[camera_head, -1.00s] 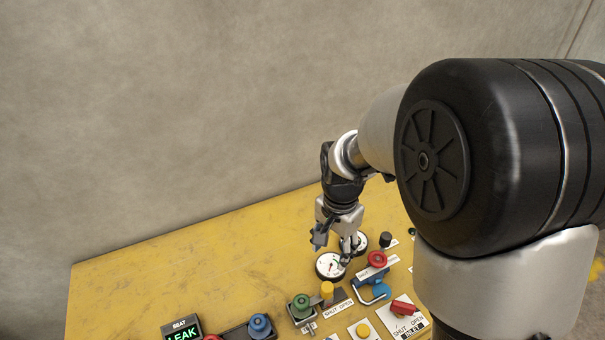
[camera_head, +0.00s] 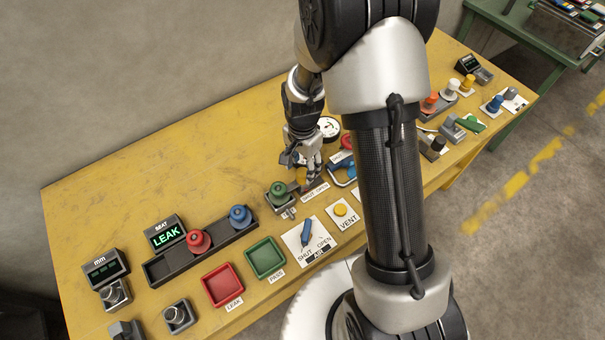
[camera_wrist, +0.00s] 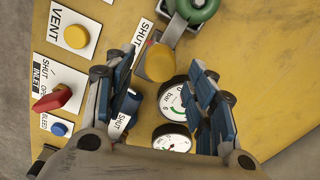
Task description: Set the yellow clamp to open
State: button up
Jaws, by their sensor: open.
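The yellow clamp (camera_wrist: 159,62) shows in the wrist view as a rounded yellow knob on a grey lever, beside the green spool (camera_wrist: 194,8). The lever lies alongside the word SHUT on its label (camera_wrist: 141,38); the rest of the label is partly hidden by a finger. My gripper (camera_wrist: 157,66) is open, its blue-padded fingers on either side of the knob, with gaps visible. In the head view my gripper (camera_head: 303,162) is low over the clamp (camera_head: 301,175), partly covering it, right behind the green spool (camera_head: 278,192). Contact cannot be told.
Two round gauges (camera_wrist: 173,137) sit between and below my fingers in the wrist view. The VENT button (camera_wrist: 76,37) and red INLET handle (camera_wrist: 57,97) are to the left. In the head view, the bench's back left (camera_head: 150,180) is clear.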

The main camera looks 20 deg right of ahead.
aim_at(303, 172)
jog(key=shift+f+b, duration=0.35)
jog(key=shift+f, duration=1.35)
jog(key=shift+c, duration=0.6)
grip_shut()
